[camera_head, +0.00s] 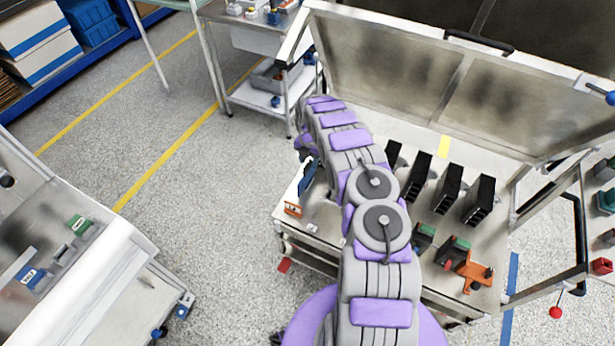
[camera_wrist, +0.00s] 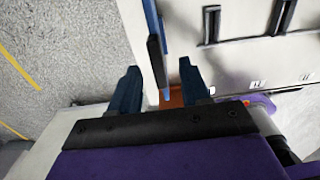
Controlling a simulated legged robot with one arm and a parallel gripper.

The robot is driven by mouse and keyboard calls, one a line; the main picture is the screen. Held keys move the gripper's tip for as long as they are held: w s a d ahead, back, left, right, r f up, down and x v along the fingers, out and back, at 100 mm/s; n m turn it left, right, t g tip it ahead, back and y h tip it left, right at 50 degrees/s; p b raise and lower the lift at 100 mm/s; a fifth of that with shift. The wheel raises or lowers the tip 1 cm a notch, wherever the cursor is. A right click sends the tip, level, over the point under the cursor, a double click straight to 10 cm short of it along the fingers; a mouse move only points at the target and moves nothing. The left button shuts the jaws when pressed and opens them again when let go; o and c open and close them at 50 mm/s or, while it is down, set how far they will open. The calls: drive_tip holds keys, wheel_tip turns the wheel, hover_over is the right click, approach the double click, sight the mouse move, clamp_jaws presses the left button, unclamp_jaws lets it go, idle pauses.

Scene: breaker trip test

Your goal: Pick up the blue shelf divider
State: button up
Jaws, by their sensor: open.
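A thin blue upright piece, which looks like the blue shelf divider (camera_head: 307,179), stands at the left edge of the metal bench (camera_head: 323,222), close to an orange block (camera_head: 293,209). In the wrist view a narrow blue strip (camera_wrist: 151,18) shows edge-on, with a dark slab (camera_wrist: 155,58) in front of it. My gripper (camera_wrist: 158,72) is open, with its two dark blue fingers apart. The dark slab lies between the fingertips in the picture; I cannot tell whether either finger touches it. In the head view my arm hides part of the bench, and the fingers are not clear.
Several black modules (camera_head: 447,188) stand on the bench right of my arm, with an orange bracket (camera_head: 474,270) nearer. A raised lid (camera_head: 400,75) rises behind. A second bench (camera_head: 70,255) stands at left. The floor between (camera_head: 200,190) is clear.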

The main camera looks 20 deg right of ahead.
sight(307, 165)
drive_tip(key=f, duration=0.3)
drive_tip(key=f+b, duration=0.1)
drive_tip(key=shift+a+f, duration=0.15)
drive_tip(key=shift+a, duration=0.1)
clamp_jaws()
